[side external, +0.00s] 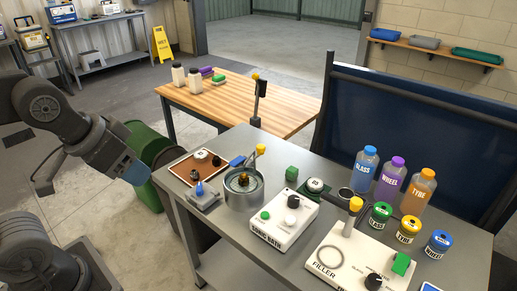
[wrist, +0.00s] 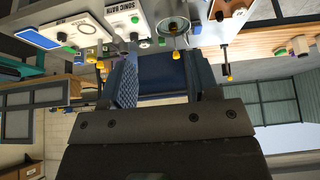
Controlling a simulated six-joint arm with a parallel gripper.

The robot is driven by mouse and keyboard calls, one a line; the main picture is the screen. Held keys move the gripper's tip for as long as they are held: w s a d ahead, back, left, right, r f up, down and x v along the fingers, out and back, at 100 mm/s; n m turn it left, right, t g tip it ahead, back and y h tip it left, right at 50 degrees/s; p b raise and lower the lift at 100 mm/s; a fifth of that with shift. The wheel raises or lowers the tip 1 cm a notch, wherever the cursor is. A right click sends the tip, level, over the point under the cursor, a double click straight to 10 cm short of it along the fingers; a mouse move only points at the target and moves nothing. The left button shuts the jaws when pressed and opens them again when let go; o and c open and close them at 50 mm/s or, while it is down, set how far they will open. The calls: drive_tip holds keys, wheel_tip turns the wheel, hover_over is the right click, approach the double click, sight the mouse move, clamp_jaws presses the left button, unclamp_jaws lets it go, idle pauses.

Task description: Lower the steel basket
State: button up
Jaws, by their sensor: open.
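A round steel basin (side external: 243,188) stands on the grey workbench left of the Sonic Bath box. The steel basket seems to sit inside it, with a brownish thing in its middle; its exact height is unclear. A yellow-tipped handle (side external: 260,149) rises at the basin's back right. The wrist view shows the basin (wrist: 172,25) at the top, with a yellow tip (wrist: 176,55) below it. My gripper (side external: 128,167) is left of the bench, apart from basin and handle. Its jaws (wrist: 162,70) are spread and empty in the wrist view.
The Sonic Bath box (side external: 285,222) stands close right of the basin, the Filler box (side external: 350,258) further right. A brown tray (side external: 195,166) and a small grey stand with a blue knob (side external: 201,196) are left of it. A yellow-topped black post (side external: 257,100) rises behind.

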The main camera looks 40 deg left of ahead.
idle(0.4)
drive_tip(key=w+r+m, duration=0.3)
drive_tip(key=w+r, duration=0.1)
drive_tip(key=w, duration=0.6)
drive_tip(key=m+g+h, duration=0.2)
drive_tip(key=m+h, duration=0.1)
drive_tip(key=m, duration=0.3)
hover_over(259, 146)
drive_tip(key=s+a, duration=0.3)
wheel_tip(259, 146, down, 9)
drive_tip(key=x, duration=1.2)
drive_tip(key=shift+s+f, duration=0.25)
drive_tip(key=shift+f, duration=0.05)
drive_tip(key=shift+c, duration=0.3)
drive_tip(key=shift+a, duration=0.1)
clamp_jaws()
